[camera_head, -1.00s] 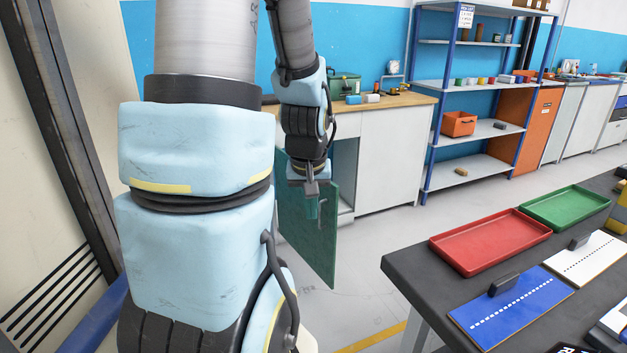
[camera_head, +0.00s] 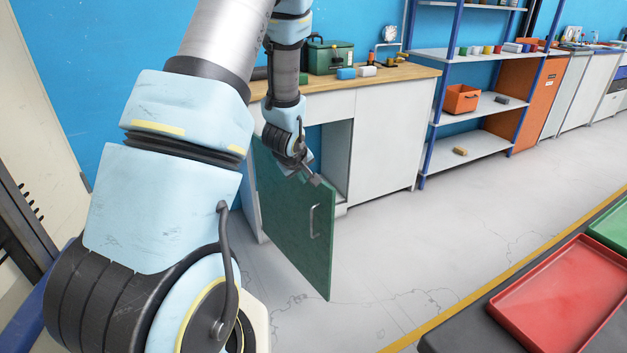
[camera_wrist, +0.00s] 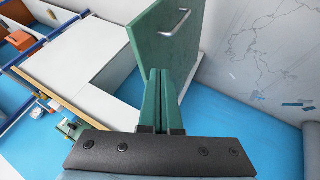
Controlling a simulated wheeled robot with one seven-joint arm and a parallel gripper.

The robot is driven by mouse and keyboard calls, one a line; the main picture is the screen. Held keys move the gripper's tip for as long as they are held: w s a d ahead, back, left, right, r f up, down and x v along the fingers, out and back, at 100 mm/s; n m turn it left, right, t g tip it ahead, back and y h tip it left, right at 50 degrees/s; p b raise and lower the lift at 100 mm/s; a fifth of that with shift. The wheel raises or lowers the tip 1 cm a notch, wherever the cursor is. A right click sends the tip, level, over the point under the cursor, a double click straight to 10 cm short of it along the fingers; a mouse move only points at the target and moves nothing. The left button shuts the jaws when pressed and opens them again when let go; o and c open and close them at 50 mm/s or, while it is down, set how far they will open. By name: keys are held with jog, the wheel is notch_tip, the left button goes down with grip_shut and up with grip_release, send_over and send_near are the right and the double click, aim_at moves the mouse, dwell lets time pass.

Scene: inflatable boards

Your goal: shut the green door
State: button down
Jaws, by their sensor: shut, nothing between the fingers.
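The green door (camera_head: 285,215) stands open at the left end of the white cabinet, swung out over the floor. Its metal handle (camera_head: 314,221) faces the camera near the free edge. In the wrist view the door (camera_wrist: 160,45) lies just beyond my fingers, with its handle (camera_wrist: 175,23) further off. My gripper (camera_head: 318,181) is shut and empty at the door's top edge, near its free upper corner. It shows in the wrist view too (camera_wrist: 162,75), its fingers together. I cannot tell whether the fingers touch the door.
The white cabinet (camera_head: 385,140) has a wooden top bearing a green box (camera_head: 330,58) and small items. A blue-posted shelf (camera_head: 470,145) stands to its right. A dark table with a red tray (camera_head: 560,300) is at the lower right. The floor between is clear.

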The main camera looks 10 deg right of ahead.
jog(key=p, duration=0.1)
send_near(322, 189)
notch_tip(322, 189, down, 4)
jog(key=w+a, duration=0.1)
jog(key=a, duration=0.1)
jog(key=shift+w+d+r+p, duration=0.1)
jog(key=shift+w+d+p, duration=0.3)
jog(key=shift+d, duration=0.35)
jog(key=shift+w+d+p, duration=0.3)
jog(key=shift+w+d, duration=0.2)
jog(key=shift+d, duration=0.25)
